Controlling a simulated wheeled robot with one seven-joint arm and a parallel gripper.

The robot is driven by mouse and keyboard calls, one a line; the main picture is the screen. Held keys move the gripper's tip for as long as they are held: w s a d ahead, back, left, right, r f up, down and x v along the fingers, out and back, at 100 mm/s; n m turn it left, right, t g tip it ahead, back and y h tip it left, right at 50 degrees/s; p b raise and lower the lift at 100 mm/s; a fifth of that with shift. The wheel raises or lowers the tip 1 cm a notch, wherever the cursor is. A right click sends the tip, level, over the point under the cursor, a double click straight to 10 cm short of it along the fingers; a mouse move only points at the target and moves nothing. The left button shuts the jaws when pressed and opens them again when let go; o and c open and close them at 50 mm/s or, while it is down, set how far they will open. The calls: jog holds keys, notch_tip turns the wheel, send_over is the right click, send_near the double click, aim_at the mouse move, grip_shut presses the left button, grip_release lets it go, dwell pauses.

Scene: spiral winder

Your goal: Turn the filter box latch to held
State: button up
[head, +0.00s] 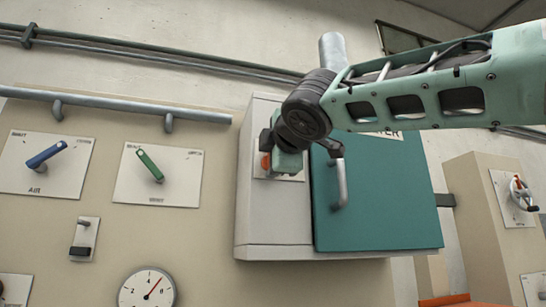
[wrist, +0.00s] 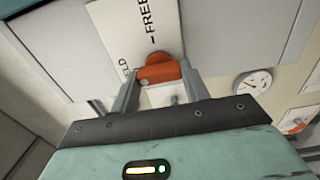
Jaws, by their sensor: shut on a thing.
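The filter box (head: 375,215) has a teal door with a metal handle and a pale grey side panel. Its latch is an orange knob (wrist: 160,70) on a white plate (wrist: 125,30) marked "FREE" and a partly hidden word ending in "ELD". My gripper (wrist: 160,85) is shut on the orange latch, with one finger on each side of it in the wrist view. In the head view only a bit of the orange latch (head: 265,162) shows beside my gripper (head: 275,160). The latch's pointing direction is hard to tell.
The door handle (head: 340,182) stands out just right of my gripper. A blue lever (head: 46,154) and a green lever (head: 150,165) are on plates at the left. A round gauge (head: 147,290) is below.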

dwell(0.4)
jog(key=o, duration=1)
jog(key=shift+s, duration=0.1)
jog(key=b+v, duration=0.6)
jog(key=v, duration=1.1)
jog(key=shift+s, duration=0.2)
